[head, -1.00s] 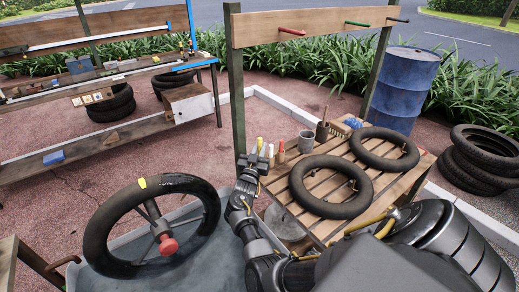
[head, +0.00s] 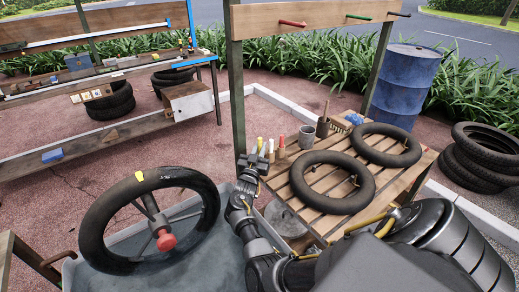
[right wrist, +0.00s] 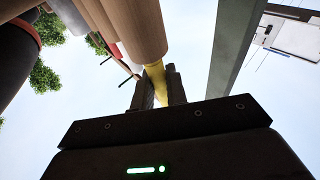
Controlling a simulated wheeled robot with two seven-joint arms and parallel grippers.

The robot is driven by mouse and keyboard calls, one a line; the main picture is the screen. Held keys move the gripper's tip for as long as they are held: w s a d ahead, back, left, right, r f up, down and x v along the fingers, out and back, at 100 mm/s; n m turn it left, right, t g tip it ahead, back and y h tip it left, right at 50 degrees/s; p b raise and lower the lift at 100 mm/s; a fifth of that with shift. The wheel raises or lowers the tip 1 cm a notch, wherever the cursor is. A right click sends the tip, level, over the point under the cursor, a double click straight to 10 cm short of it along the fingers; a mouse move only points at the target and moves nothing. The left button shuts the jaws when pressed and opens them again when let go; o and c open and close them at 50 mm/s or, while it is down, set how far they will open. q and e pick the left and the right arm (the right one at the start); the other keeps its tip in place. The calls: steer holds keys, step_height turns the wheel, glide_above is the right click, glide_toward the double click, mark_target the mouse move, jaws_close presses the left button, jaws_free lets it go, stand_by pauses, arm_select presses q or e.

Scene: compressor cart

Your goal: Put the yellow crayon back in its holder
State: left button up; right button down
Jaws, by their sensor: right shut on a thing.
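The yellow crayon (head: 260,143) shows as a small upright yellow tip just above my right gripper (head: 257,158), at the left edge of the slatted pallet table. In the right wrist view the yellow crayon (right wrist: 156,84) is between the two fingers of my right gripper (right wrist: 160,92), which is shut on it. A thick wooden cylinder (right wrist: 135,30) overlaps the crayon's far part there; I cannot tell whether they touch. Pale upright pieces with red tips (head: 281,150) stand just right of the gripper. Which one is the crayon's holder is unclear. My left gripper is out of view.
Two black inner tubes (head: 331,182) lie on the slatted table (head: 403,188). A grey cup (head: 307,137) and a brown pot (head: 323,129) stand behind the gripper. A black wheel (head: 97,222) is at the lower left.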

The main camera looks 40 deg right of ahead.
mark_target(260, 139)
steer(key=shift+f+b, duration=1.3)
steer(key=shift+f, duration=0.2)
steer(key=c, duration=1.3)
jaws_free()
step_height(260, 139, up, 12)
steer(key=p, duration=1.1)
steer(key=shift+r, duration=0.2)
steer(key=shift+s+a+r+n+t+y+b, duration=0.35)
steer(key=shift+s+a+r+n+t+y, duration=0.75)
steer(key=shift+s+a+n+y, duration=2.15)
steer(key=shift+s+a+r+n+t+y+b, duration=0.2)
steer(key=shift+a+r+n+t+y, duration=1.05)
steer(key=shift+a, duration=4.05)
steer(key=shift+s+a+r+n+t+y+b, duration=0.45)
steer(key=shift+s+a+n+t+y, duration=1.05)
steer(key=shift+a+y, duration=2.2)
